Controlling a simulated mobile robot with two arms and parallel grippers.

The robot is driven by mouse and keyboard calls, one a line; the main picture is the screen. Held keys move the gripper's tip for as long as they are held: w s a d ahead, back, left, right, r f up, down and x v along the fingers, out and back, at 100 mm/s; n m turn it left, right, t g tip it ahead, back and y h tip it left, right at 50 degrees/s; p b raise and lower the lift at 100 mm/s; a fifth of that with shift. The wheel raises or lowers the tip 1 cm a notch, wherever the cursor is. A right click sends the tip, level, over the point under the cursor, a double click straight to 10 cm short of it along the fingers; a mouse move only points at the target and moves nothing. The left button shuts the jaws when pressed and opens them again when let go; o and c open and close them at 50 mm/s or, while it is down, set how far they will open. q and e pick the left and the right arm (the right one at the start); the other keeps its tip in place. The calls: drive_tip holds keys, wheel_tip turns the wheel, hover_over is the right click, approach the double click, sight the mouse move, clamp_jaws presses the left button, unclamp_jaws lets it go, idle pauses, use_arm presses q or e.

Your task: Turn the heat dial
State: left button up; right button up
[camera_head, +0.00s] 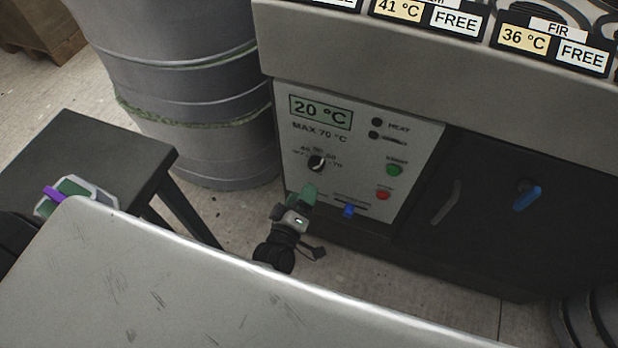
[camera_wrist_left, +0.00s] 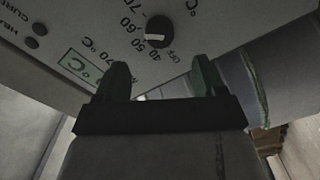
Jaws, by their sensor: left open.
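The heat dial (camera_head: 316,163) is a round black knob with a white mark, on the pale control panel (camera_head: 410,150). A printed temperature scale surrounds it. The display (camera_head: 320,112) above reads 20 °C, with "MAX 70 °C" printed below. My left gripper (camera_head: 306,194) has green fingers and is just below the dial in the head view. In the left wrist view, the gripper (camera_wrist_left: 161,78) is open, its fingers apart and nothing between them. The dial (camera_wrist_left: 158,29) lies beyond the fingertips there, clear of them. My right gripper is not in view.
A pale tabletop (camera_head: 180,290) fills the foreground; a dark stool (camera_head: 95,150) stands left.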

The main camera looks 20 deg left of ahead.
use_arm(q)
drive_tip(key=shift+s, duration=1.25)
drive_tip(key=s+a+f+m+g+h+p, duration=0.15)
drive_tip(key=s+f+m+g+p, duration=0.6)
drive_tip(key=s+f, duration=0.75)
drive_tip(key=s+a+f+m+g+y, duration=0.1)
drive_tip(key=s+a+f+m+g, duration=0.2)
drive_tip(key=s, duration=0.6)
drive_tip(key=s+a+f+m+g+y+p, duration=0.1)
drive_tip(key=s+a+f+m+g, duration=0.2)
drive_tip(key=s+f+g, duration=0.3)
drive_tip(key=s+a, duration=0.1)
drive_tip(key=s, duration=0.1)
drive_tip(key=shift+s+p, duration=0.3)
drive_tip(key=shift+s, duration=0.1)
drive_tip(key=shift+m+g, duration=0.25)
